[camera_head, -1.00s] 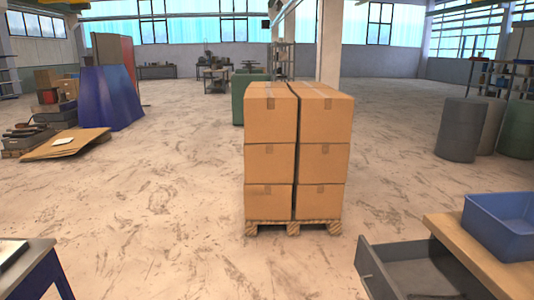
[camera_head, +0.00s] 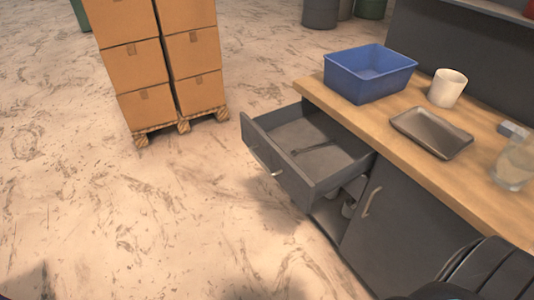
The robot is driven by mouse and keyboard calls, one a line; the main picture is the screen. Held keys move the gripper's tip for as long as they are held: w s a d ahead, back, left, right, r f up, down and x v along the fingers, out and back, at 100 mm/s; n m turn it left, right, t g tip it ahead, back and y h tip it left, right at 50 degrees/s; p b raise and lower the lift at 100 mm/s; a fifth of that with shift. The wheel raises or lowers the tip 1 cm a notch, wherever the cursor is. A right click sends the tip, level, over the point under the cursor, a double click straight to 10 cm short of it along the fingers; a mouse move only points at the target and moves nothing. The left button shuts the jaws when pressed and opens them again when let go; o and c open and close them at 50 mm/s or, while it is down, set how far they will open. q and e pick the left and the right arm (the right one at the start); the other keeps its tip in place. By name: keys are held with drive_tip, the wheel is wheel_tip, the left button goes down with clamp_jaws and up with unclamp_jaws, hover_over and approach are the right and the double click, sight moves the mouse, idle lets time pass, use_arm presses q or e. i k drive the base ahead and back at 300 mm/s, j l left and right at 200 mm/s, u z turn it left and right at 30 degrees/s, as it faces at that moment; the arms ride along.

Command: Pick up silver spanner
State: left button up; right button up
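A thin dark metallic spanner (camera_head: 309,148) lies flat in the open grey drawer (camera_head: 258,137) of the workbench, right of the picture's middle. The drawer is pulled out to the left and otherwise looks empty. The spanner looks dark grey at this distance, and its far end is hard to make out. Neither of my grippers shows in the head view. A dark rounded part at the bottom right corner looks like part of my own body.
A blue bin (camera_head: 368,82), a white cup (camera_head: 447,88), a grey tray (camera_head: 431,133) and a clear glass (camera_head: 513,163) stand on the wooden worktop (camera_head: 400,160). Stacked cardboard boxes (camera_head: 135,60) stand on a pallet behind. The floor left of the drawer is clear.

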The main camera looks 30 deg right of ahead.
sight(330, 142)
drive_tip(key=i+z, duration=0.1)
drive_tip(key=z, duration=1.25)
